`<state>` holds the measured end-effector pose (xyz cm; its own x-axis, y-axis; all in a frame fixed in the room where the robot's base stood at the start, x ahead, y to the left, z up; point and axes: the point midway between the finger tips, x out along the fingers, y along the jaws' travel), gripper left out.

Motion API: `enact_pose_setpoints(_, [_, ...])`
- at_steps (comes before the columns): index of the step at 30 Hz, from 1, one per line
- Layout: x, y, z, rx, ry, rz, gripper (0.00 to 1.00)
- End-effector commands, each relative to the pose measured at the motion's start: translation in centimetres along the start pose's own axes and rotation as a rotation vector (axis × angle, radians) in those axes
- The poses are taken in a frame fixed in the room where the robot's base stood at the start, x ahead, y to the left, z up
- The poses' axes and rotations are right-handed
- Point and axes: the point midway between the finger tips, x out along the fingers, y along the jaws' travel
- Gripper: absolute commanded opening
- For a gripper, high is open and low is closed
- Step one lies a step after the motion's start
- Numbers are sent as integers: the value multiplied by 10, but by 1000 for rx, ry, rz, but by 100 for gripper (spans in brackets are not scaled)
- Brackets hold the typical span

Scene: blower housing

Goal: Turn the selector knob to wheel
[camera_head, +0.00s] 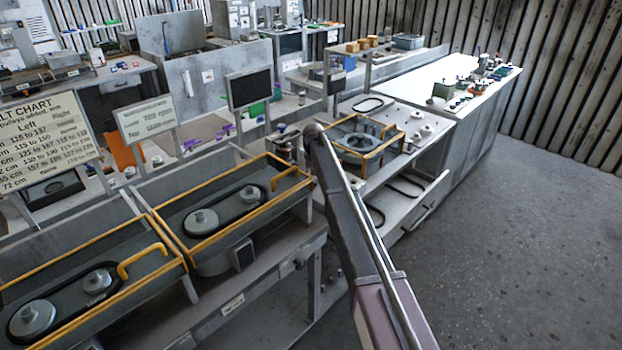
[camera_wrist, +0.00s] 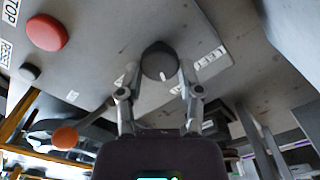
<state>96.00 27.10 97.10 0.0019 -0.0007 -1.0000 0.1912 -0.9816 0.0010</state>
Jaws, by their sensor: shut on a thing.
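The selector knob (camera_wrist: 158,60) is a dark round knob on a grey panel (camera_wrist: 115,45) in the wrist view. A short white mark on its face points towards the bottom of the picture, slightly right. My gripper (camera_wrist: 159,76) has one finger on each side of the knob and is shut on it. In the head view I cannot make out my gripper or the knob; my arm covers part of the bench.
In the head view, yellow-railed belt stations (camera_head: 225,208) line the bench. Open floor (camera_head: 530,220) lies to the right.

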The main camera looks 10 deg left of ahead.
Motion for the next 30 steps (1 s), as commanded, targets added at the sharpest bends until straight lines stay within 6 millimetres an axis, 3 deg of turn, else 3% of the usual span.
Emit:
enact_pose_setpoints(12, [0, 3, 4, 257, -7, 4, 0])
enact_pose_setpoints(29, [0, 2, 4, 296, -7, 3, 0])
enact_pose_setpoints(30, [0, 2, 4, 296, -7, 3, 56])
